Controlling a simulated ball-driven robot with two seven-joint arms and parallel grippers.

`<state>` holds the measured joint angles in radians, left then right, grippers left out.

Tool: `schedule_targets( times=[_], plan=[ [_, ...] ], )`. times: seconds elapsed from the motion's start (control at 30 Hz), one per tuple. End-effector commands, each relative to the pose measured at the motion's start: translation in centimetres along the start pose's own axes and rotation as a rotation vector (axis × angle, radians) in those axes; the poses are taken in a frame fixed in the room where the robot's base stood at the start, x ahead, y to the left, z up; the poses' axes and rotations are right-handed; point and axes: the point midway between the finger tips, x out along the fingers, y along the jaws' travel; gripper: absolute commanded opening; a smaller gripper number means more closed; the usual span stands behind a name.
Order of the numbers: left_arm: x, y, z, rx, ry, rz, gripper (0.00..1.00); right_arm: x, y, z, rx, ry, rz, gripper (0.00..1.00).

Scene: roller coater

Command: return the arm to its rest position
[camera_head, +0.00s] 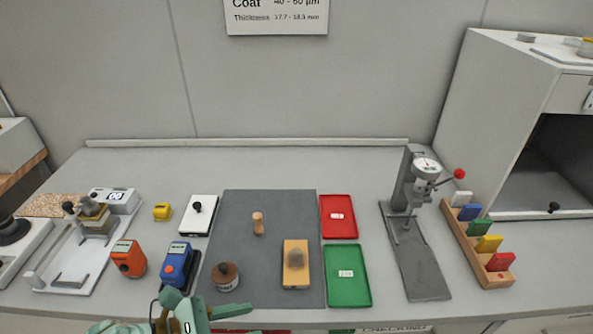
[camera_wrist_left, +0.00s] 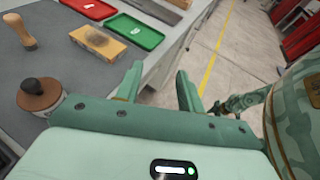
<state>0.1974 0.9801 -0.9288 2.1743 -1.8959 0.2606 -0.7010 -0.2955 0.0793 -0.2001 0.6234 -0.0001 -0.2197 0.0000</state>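My left gripper (camera_head: 250,321) is at the bottom edge of the head view, by the bench's front edge, with its fingers pointing right. In the left wrist view its two fingers (camera_wrist_left: 158,86) stand apart with nothing between them. Beyond the fingers I see the bench front and the floor. Green parts of my own body show at the right of the left wrist view; a small part there may belong to my right arm, but its fingers cannot be made out. No right gripper shows in the head view.
A brown-lidded jar (camera_head: 226,277) stands close to the left gripper, on the grey mat (camera_head: 240,205). A yellow block (camera_head: 296,280), red tray (camera_head: 338,200), green tray (camera_head: 348,290) and blue device (camera_head: 177,265) are nearby. A press gauge (camera_head: 415,275) stands farther right.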

Motion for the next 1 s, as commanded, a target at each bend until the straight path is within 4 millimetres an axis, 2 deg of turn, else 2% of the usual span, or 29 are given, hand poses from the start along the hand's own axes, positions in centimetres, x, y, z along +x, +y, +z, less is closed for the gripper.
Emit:
schedule_targets(
  times=[0.13,0.37,0.5,0.63,0.73,0.8,0.9,1.0],
  plan=[
    [0.5,-0.1,2.4,-0.097,-0.112,0.029,0.39,-0.1,-0.2,0.8,-0.001,-0.011,-0.003,0.36],
    [0.5,1.0,7.5,-0.348,-0.368,0.116,0.39,0.0,0.1,-0.1,0.000,0.001,0.001,0.36],
    [-1.0,3.3,10.7,-0.611,-0.597,0.222,0.39,0.0,-0.1,0.3,0.000,-0.005,-0.001,0.36],
    [-4.0,6.8,11.6,-0.932,-0.836,0.379,0.39,0.0,-0.1,0.6,0.000,-0.009,-0.002,0.36],
    [-7.5,9.7,9.5,-1.251,-1.033,0.563,0.39,0.0,-0.1,0.6,-0.001,-0.009,-0.002,0.36],
    [-10.2,10.9,6.1,-1.489,-1.157,0.727,0.39,0.0,-0.1,0.6,-0.001,-0.009,-0.001,0.36],
    [-13.3,10.8,0.8,-1.777,-1.273,0.953,0.39,0.0,-0.1,0.6,-0.001,-0.009,-0.001,0.36],
    [-15.4,9.1,-3.7,-1.989,-1.331,1.151,0.39,0.0,-0.1,0.6,0.000,-0.009,-0.001,0.36]
  ],
)
